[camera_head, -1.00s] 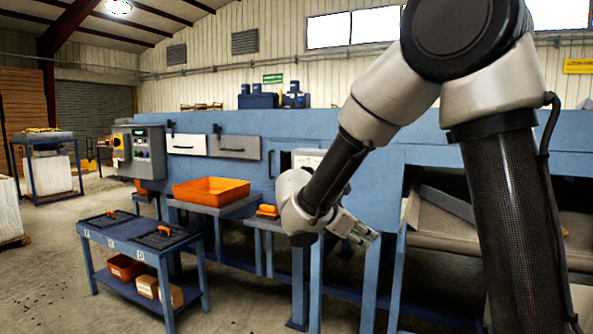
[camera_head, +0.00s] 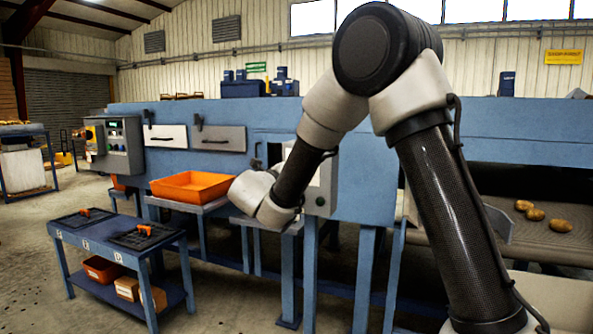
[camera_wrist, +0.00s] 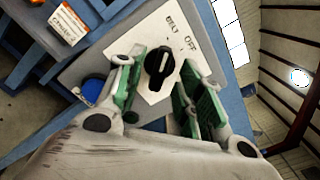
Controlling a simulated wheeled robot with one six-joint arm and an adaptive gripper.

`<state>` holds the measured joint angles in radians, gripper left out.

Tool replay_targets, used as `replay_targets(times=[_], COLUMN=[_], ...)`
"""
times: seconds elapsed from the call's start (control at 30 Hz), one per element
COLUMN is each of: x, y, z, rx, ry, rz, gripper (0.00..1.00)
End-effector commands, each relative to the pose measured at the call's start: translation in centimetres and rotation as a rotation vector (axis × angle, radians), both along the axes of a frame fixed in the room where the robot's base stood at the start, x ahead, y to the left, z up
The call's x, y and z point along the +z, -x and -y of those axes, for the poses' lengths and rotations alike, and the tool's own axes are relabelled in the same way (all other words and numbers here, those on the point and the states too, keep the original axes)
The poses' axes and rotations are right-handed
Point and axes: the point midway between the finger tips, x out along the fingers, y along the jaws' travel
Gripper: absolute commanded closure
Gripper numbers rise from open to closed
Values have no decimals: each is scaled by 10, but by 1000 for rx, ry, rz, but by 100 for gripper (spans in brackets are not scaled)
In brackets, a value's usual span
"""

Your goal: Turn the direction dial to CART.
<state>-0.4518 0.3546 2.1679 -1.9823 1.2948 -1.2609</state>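The direction dial (camera_wrist: 160,64) is a black knob with a pale pointer line, on a white plate (camera_wrist: 140,55) lettered BELT and OFF. A CART label is not readable. My gripper (camera_wrist: 158,88) is open in the wrist view, its two green-padded fingers on either side of the knob. I cannot tell whether they touch it. In the head view, the grey control box (camera_head: 321,180) stands partly behind my arm, and my fingers and the dial are hidden there.
A blue round button (camera_wrist: 93,88) sits beside the plate. An orange tray (camera_head: 190,187) is left of my arm. A blue cart (camera_head: 120,245) holds black mats and orange-brown boxes below. Several potatoes (camera_head: 535,214) lie on the belt at right. Floor at front left is clear.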

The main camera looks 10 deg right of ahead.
Motion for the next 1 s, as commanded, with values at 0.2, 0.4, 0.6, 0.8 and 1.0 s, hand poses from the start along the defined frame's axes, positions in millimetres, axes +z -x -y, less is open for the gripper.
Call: replay_targets(times=[0.2, 0.4, 0.6, 0.8, 1.0], x=[0, 0, 0, 0, 0], y=[-19, -22, -21, -21, -21], z=[14, 16, 16, 16, 16], rx=[-2, 0, 0, 0, 0], ry=[-1, -2, -2, -2, -13], rz=[0, -1, 0, 0, 8], gripper=[63, 63, 82, 100, 100])
